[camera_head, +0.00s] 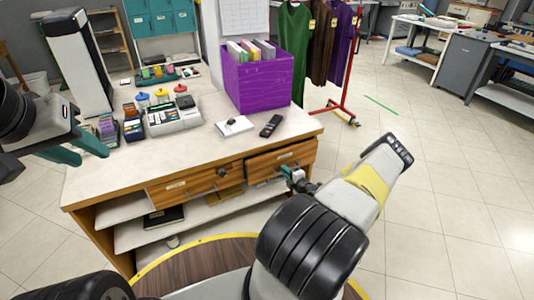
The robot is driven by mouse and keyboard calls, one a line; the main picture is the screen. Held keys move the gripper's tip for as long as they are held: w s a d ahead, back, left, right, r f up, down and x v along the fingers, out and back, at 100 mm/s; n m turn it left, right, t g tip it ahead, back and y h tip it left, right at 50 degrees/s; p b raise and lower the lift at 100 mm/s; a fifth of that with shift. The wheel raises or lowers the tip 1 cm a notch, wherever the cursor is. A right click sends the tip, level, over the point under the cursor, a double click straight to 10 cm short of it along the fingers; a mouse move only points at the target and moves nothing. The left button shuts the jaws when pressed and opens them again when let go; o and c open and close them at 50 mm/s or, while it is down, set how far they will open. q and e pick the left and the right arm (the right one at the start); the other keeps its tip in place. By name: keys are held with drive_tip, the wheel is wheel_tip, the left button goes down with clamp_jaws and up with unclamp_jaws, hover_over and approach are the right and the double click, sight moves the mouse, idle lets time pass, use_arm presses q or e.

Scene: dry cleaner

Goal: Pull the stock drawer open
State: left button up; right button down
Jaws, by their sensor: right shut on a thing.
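The wooden counter has two drawers under its top. The right drawer (265,165) has a small pale label, too small to read. Its front seems to stand slightly out from the counter. My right gripper (290,173) is at this drawer's front, shut on its handle, which the fingers mostly hide. The left drawer (180,188) looks closed, with a dark knob (222,173) near its right end. My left gripper (77,149) is open and empty, with teal fingers apart, over the left end of the counter.
The pale countertop (200,150) holds a purple crate (258,85), a dark handset (271,126), a notepad (235,126) and several small trays. Open shelves (150,232) lie below the drawers. A red garment rack (345,105) stands behind. Tiled floor (450,200) is clear at right.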

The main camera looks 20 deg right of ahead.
drive_tip(key=f+v, duration=0.2)
drive_tip(key=v, duration=1.2)
drive_tip(key=s+f+v, duration=0.1)
drive_tip(key=f+v, duration=0.2)
drive_tip(key=v, duration=1)
drive_tip(key=shift+s+d+f, duration=0.2)
drive_tip(key=shift+s+f, duration=0.1)
drive_tip(key=shift+s, duration=0.15)
drive_tip(key=c, duration=1.8)
unclamp_jaws()
drive_tip(key=v, duration=0.7)
drive_tip(key=shift+s+d+r, duration=0.1)
drive_tip(key=shift+s+d, duration=0.05)
drive_tip(key=shift+s, duration=0.25)
